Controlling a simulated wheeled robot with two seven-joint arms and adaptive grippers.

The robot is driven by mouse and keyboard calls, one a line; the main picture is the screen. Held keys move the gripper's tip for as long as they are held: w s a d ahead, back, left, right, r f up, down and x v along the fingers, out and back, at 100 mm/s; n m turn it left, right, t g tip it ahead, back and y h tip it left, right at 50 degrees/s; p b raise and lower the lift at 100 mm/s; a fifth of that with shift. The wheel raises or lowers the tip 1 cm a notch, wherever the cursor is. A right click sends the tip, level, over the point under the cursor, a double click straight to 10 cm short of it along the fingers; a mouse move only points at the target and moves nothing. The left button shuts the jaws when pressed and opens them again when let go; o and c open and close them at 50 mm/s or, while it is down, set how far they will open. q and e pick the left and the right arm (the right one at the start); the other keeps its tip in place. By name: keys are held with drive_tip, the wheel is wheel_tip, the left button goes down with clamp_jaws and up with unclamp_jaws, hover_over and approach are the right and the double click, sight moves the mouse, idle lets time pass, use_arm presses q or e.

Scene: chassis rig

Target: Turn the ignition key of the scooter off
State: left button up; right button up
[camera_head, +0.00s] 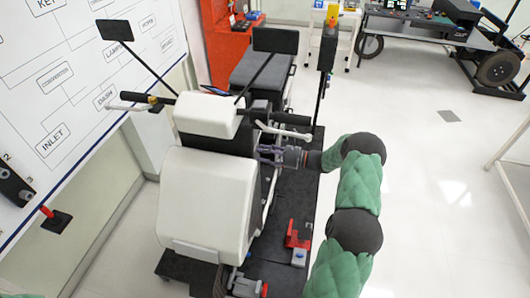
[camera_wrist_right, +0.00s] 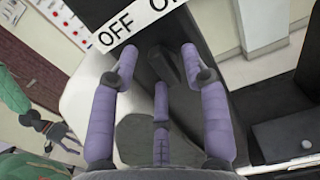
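The scooter (camera_head: 205,195), with white panels and a black body, stands on a dark platform in the head view. My right gripper (camera_head: 280,155) is at the right side of its steering column, below the handlebar. In the right wrist view my right gripper (camera_wrist_right: 159,62) has its purple fingers spread apart. A dark knob-like piece (camera_wrist_right: 155,56), apparently the ignition key, shows between the fingertips; contact cannot be told. A white label (camera_wrist_right: 138,25) beside it reads "OFF" and a cut-off "O". A green-sleeved arm with a dark end (camera_wrist_right: 50,130), apparently my left, shows small at the left.
The handlebar (camera_head: 285,131) and mirrors (camera_head: 275,40) stick out above my right gripper. A red clamp-like part (camera_head: 298,233) sits on the platform (camera_head: 270,270). A wall diagram (camera_head: 95,80) is at the left. Floor to the right is mostly open.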

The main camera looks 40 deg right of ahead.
drive_tip(key=shift+d, duration=0.1)
drive_tip(key=v, duration=1.2)
idle(0.4)
